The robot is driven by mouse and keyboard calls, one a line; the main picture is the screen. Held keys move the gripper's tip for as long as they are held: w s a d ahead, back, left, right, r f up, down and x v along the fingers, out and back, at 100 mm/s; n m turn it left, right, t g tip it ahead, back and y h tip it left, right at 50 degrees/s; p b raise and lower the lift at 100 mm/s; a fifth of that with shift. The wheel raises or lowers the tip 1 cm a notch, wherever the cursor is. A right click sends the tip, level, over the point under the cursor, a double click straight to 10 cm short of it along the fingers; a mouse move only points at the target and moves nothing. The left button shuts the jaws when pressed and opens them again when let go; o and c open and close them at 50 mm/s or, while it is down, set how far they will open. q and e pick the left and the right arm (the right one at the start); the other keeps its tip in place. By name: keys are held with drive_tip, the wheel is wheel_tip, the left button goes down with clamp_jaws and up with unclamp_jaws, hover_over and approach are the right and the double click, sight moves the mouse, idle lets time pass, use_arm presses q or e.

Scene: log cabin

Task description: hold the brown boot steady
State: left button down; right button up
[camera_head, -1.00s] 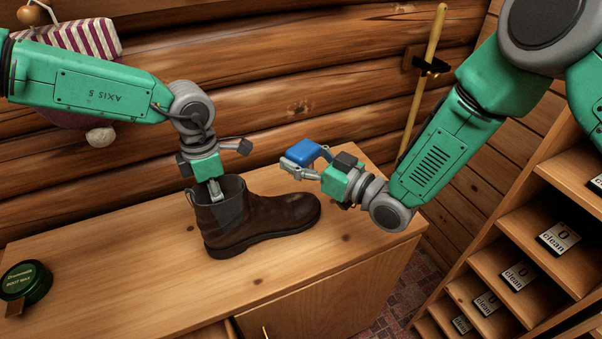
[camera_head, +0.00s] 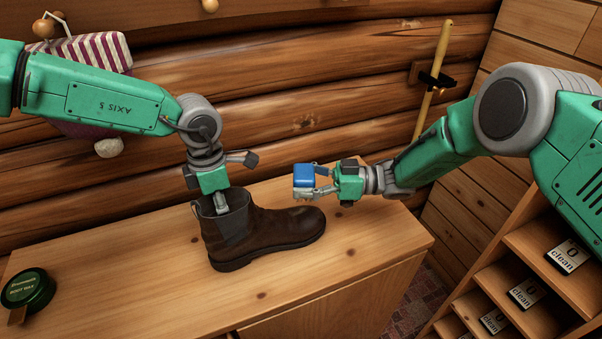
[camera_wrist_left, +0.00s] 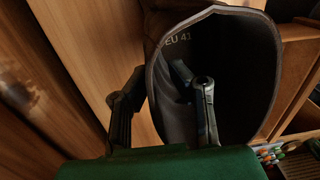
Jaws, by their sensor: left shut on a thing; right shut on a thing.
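The brown boot (camera_head: 268,229) stands upright on the wooden cabinet top, its toe pointing right. My left gripper (camera_head: 219,205) is at the boot's opening, with one finger down inside the shaft. In the left wrist view, the boot's opening (camera_wrist_left: 240,75) shows "EU 41" inside the rim, and my left gripper (camera_wrist_left: 160,100) is shut on the shaft wall, one finger inside and one outside. My right gripper (camera_head: 309,183) is shut on a blue block-like thing (camera_head: 304,175), held just above and behind the boot's toe, apparently apart from it.
A green boot wax tin (camera_head: 29,289) sits at the cabinet's left end. The cabinet top (camera_head: 150,290) is bare between tin and boot. A shelf unit (camera_head: 520,240) with "clean" labels stands at the right. A wooden pole (camera_head: 434,80) and striped cloth (camera_head: 105,50) are by the log wall.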

wheel_tip(320, 180, down, 6)
drive_tip(key=shift+r, duration=0.1)
use_arm(q)
drive_tip(key=shift+d, duration=0.1)
use_arm(e)
drive_tip(key=shift+w+a, duration=0.3)
drive_tip(key=shift+w, duration=0.3)
drive_tip(key=shift+w+a, duration=0.15)
drive_tip(key=shift+w, duration=0.2)
drive_tip(key=shift+w+a, duration=0.15)
drive_tip(key=shift+w, duration=0.05)
drive_tip(key=shift+w+a, duration=0.3)
drive_tip(key=shift+w, duration=0.4)
drive_tip(key=shift+s+d, duration=0.3)
drive_tip(key=shift+s, duration=0.35)
drive_tip(key=shift+s+d, duration=0.25)
drive_tip(key=shift+s, duration=0.4)
drive_tip(key=shift+s+d+f, duration=0.2)
drive_tip(key=shift+s+d, duration=0.2)
drive_tip(key=shift+s, duration=0.2)
drive_tip(key=shift+r, duration=4.05)
